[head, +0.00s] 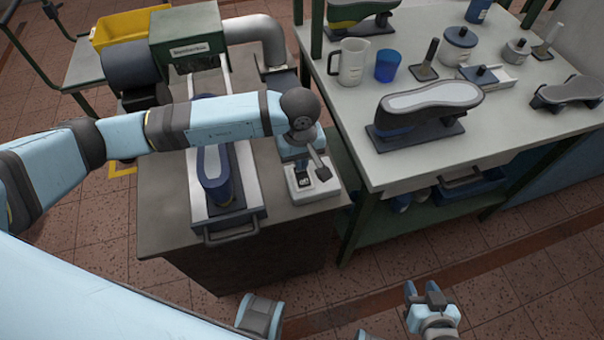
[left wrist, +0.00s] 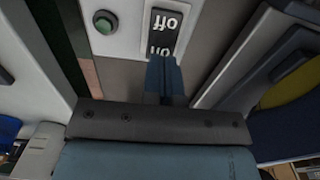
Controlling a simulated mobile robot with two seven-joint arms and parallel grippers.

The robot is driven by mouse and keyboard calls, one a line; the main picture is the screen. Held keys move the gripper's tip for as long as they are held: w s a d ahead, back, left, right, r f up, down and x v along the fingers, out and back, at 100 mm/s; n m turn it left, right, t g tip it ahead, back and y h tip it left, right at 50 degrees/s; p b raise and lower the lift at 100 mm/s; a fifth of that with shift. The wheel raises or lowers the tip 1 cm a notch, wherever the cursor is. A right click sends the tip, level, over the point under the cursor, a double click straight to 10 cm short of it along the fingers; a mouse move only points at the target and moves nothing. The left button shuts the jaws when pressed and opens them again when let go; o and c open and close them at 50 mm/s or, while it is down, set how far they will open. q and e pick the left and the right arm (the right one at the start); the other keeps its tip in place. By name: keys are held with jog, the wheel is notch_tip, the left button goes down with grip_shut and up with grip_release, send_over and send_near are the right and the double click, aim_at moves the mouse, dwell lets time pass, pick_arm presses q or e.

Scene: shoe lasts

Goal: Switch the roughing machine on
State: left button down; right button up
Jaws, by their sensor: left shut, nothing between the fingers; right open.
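The roughing machine (head: 186,34) has a green housing and stands at the back of the grey bench. Its white control box (head: 327,188) sits at the bench's right front corner. The box carries a black rocker switch (head: 304,183) marked off and on. In the left wrist view, the rocker (left wrist: 163,32) appears with a green round button or lamp (left wrist: 105,22) beside it. My left gripper (head: 321,172) is shut and empty over the box. Its fingertips (left wrist: 163,62) overlap the rocker's "on" end; contact cannot be told. My right gripper (head: 424,291) is open and empty, low at the front.
A dark blue shoe last (head: 215,175) lies on the machine's slide, left of the control box. The table (head: 420,165) at right holds a last on a stand (head: 428,100), a white jug (head: 349,62) and a blue cup (head: 388,66). Tiled floor lies clear in front.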

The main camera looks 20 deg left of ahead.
pick_arm(q)
jog(key=shift+f+b, duration=1)
jog(key=shift+f, duration=0.1)
dwell(0.3)
jog(key=shift+r+p, duration=1.3)
jog(key=shift+r, duration=2.2)
jog(key=shift+s+f, duration=0.1)
